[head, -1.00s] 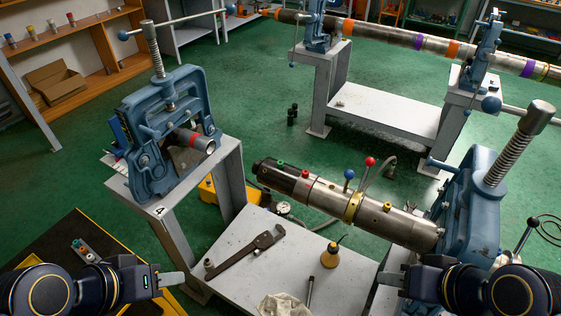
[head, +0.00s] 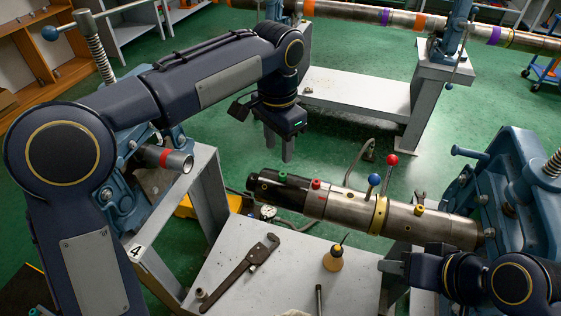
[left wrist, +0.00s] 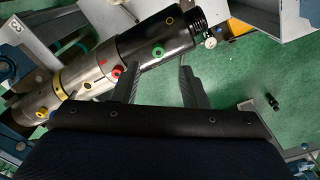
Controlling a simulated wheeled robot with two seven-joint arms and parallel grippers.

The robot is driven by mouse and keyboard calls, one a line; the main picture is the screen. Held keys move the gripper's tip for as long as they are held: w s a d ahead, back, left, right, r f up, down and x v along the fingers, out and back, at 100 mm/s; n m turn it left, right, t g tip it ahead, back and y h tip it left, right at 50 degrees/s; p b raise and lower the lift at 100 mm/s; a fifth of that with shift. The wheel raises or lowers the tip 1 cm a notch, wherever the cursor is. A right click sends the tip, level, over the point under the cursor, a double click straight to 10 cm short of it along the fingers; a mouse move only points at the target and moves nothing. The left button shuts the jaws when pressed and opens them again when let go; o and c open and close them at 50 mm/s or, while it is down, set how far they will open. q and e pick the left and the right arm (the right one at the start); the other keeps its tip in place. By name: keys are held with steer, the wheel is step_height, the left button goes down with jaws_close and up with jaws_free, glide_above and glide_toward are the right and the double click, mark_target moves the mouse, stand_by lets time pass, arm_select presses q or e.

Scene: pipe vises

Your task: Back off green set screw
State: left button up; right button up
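The green set screw (head: 283,177) sits on the dark left end of the tool body (head: 347,208), which the right-hand blue vise (head: 500,195) holds. In the left wrist view the green screw (left wrist: 157,52) shows as a round knob lying across the gap between my fingers, near the tips. My left gripper (head: 279,146) points down behind the tool's dark end, open and empty; its spread fingers (left wrist: 160,72) show in the left wrist view. Contact with the screw is not visible. My right gripper (head: 392,266) is at lower right, below the tool; its finger opening cannot be made out.
A pipe wrench (head: 243,270) and an oil can (head: 333,258) are on the white bench (head: 280,290) below.

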mark_target(283, 174)
arm_select(q)
steer(key=shift+w+d+f, duration=0.3)
steer(key=shift+d+f, duration=0.05)
steer(key=shift+d, duration=0.1)
steer(key=shift+f, duration=0.3)
step_height(283, 174, down, 7)
steer(key=shift+c, duration=0.2)
jaws_close()
